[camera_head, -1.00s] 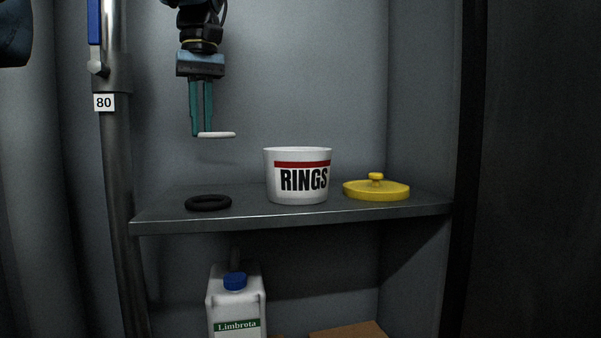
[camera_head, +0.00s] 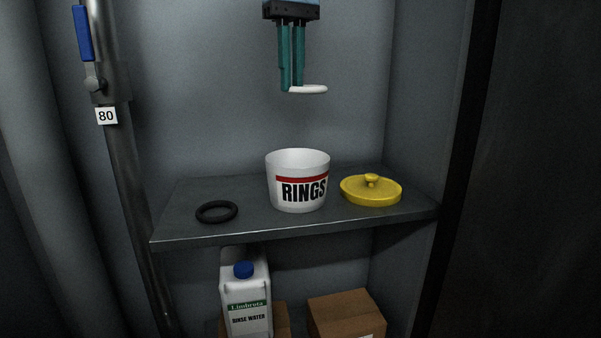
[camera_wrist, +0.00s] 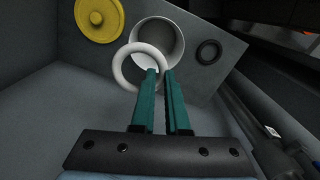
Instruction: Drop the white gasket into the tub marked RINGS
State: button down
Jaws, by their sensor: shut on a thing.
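The white gasket (camera_head: 308,89) is held at its edge by my gripper (camera_head: 291,88), which is shut on it. It hangs level, well above the tub marked RINGS (camera_head: 298,190), a white open tub with a red band, upright on the shelf. In the wrist view the gasket (camera_wrist: 126,62) shows as a ring at the fingertips of my gripper (camera_wrist: 160,72), partly overlapping the mouth of the tub (camera_wrist: 174,38). The inside of the tub looks empty where it shows.
A black ring (camera_head: 217,212) lies on the shelf (camera_head: 250,228) left of the tub. A yellow lid (camera_head: 371,191) lies right of it. A pipe with a blue-handled valve (camera_head: 83,35) stands at the left. A rinse-water jug (camera_head: 246,300) and a cardboard box (camera_head: 346,312) are below.

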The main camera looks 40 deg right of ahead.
jog(key=shift+f+b, duration=2.75)
jog(key=shift+f, duration=0.15)
jog(key=shift+r, duration=0.1)
jog(key=c, duration=0.8)
grip_release()
jog(key=shift+c, duration=0.2)
notch_tip(320, 180, up, 10)
jog(key=shift+f+p, duration=0.25)
jog(key=shift+p, duration=0.15)
jog(key=shift+r, duration=0.65)
